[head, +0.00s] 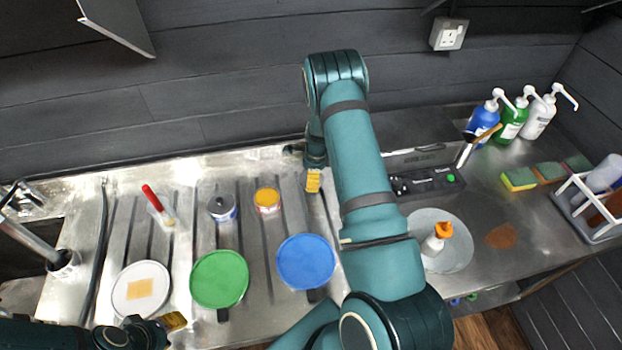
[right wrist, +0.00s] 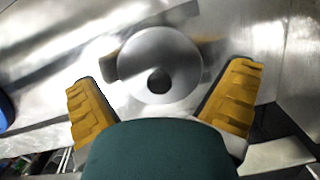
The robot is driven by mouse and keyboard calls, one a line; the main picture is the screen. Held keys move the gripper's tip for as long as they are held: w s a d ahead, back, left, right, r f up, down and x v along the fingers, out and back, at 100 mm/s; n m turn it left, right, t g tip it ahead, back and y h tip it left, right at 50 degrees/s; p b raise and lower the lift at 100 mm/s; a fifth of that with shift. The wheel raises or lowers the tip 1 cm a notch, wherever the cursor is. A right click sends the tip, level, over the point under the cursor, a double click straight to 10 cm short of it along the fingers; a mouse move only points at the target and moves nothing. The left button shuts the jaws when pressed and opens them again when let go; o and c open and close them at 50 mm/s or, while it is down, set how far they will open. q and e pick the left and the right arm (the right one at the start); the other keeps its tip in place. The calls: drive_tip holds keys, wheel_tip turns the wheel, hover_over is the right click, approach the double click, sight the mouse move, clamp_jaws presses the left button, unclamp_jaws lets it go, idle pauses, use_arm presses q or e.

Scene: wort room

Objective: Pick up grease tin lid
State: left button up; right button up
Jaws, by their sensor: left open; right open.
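In the right wrist view a round silver disc with a dark round centre, which looks like the grease tin lid (right wrist: 135,68), lies between and beyond the fingertips of my right gripper (right wrist: 163,92). The gripper is open and no finger visibly touches the disc. In the head view my right gripper (head: 313,181) points down at the sink top; my arm seems to hide the disc there. A small tin with an orange top (head: 267,200) and a dark-topped tin (head: 222,208) stand to its left. My left gripper (head: 172,322) is open beside the white plate, partly out of frame.
A white plate with a sponge (head: 120,297), a green plate (head: 219,279) and a blue plate (head: 306,262) lie in front. A red-handled brush (head: 153,199) lies at left. An orange-capped bottle (head: 436,237), pump bottles (head: 512,120) and a rack (head: 600,232) are at right.

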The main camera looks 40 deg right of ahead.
drive_tip(key=shift+r, duration=0.1)
drive_tip(key=c, duration=1.3)
drive_tip(key=shift+s, duration=0.1)
drive_tip(key=shift+c, duration=1.2)
drive_tip(key=shift+a, duration=0.1)
